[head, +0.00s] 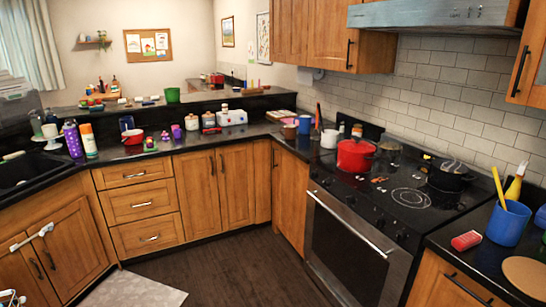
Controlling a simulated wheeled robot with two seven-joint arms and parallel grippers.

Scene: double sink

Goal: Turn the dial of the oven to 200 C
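The oven (345,252) stands at the right of the head view, built into the counter run, with its door shut. A long silver handle (345,222) crosses the top of the door. Several small dark dials (350,206) sit along the front edge above the handle; their markings are too small to read. A small white and dark part at the lower left corner appears to be my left gripper (12,299); it is cut off by the frame, far from the oven. My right gripper does not show.
A red pot (355,155) and a black pot (449,176) stand on the cooktop (400,200). The dark floor (240,265) before the oven is clear, with a pale rug (132,290) at left.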

